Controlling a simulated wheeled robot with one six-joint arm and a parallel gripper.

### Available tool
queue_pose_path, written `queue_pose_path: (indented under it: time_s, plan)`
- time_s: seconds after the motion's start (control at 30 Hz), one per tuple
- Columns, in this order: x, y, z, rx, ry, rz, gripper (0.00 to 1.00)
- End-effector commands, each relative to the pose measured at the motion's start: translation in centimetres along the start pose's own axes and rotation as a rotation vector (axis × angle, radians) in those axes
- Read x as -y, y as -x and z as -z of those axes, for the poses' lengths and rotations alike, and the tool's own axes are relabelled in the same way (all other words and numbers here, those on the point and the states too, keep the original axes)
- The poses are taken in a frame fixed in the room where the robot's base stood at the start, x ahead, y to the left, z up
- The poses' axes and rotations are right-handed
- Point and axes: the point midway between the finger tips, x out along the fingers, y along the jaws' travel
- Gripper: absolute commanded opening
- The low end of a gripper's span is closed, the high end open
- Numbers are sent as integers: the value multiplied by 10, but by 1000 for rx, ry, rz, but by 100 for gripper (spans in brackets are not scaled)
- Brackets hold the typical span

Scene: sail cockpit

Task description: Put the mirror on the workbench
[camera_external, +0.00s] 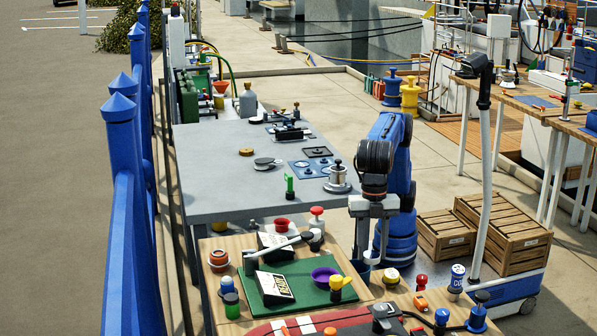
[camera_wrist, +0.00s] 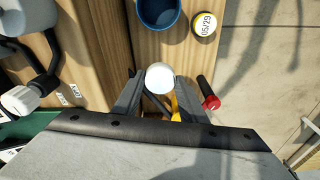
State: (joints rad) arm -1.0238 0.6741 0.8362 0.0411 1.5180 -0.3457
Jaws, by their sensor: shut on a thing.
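My gripper (camera_wrist: 160,92) is shut in the wrist view on a white round-topped thing (camera_wrist: 160,76). Something yellow shows just below it, between the fingers. I cannot tell whether the held thing is the mirror; no other thing is clearly a mirror. In the external view my gripper (camera_external: 373,240) points down over the right edge of the near wooden tabletop (camera_external: 215,243), and what it holds is not clear there. A large grey-topped table (camera_external: 210,190) stands behind it. I cannot tell which surface is the workbench.
A blue cup (camera_wrist: 158,12) and a round lid marked 05/29 (camera_wrist: 204,25) stand beyond my fingers. A red-topped thing (camera_wrist: 208,100) is close to the right finger. A green mat (camera_external: 305,275) holds a purple bowl (camera_external: 325,277). The grey table's front left is clear.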

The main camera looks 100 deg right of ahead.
Motion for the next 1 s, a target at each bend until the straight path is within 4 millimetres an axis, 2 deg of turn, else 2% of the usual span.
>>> queue_pose_path:
  time_s: [0.03,0.2,0.3,0.4,0.67,1.0]
  plan:
    - [-6,21,-7,-6,-4,-3,16]
    - [-31,83,-40,-5,-34,-6,16]
    - [-55,110,-66,-4,-71,-10,16]
    - [-82,129,-92,-2,-119,-15,16]
    - [-160,154,-166,-1,-272,-33,16]
    - [-255,175,-280,-2,-501,-61,16]
